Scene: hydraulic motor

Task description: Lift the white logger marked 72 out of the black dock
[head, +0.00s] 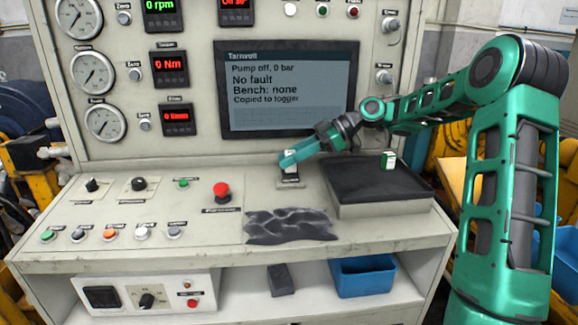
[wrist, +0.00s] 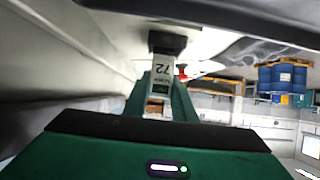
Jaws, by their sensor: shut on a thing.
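The white logger (wrist: 163,70) shows in the wrist view with its 72 upside down. Its far end meets the black dock (wrist: 167,42); I cannot tell how deep it sits. In the head view, the dock (head: 290,181) is on the console top below the screen, with a little white of the logger (head: 290,154) showing by my gripper. My gripper (head: 285,160) comes in from the right, low over the dock, and is shut on the logger. The green fingers hide part of the logger.
A black-topped box (head: 370,182) stands right of the dock with a small white and green block (head: 389,160) on it. A dark crumpled cloth (head: 288,226) lies in front. A red stop button (head: 221,192) stands left. The screen (head: 288,90) rises behind.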

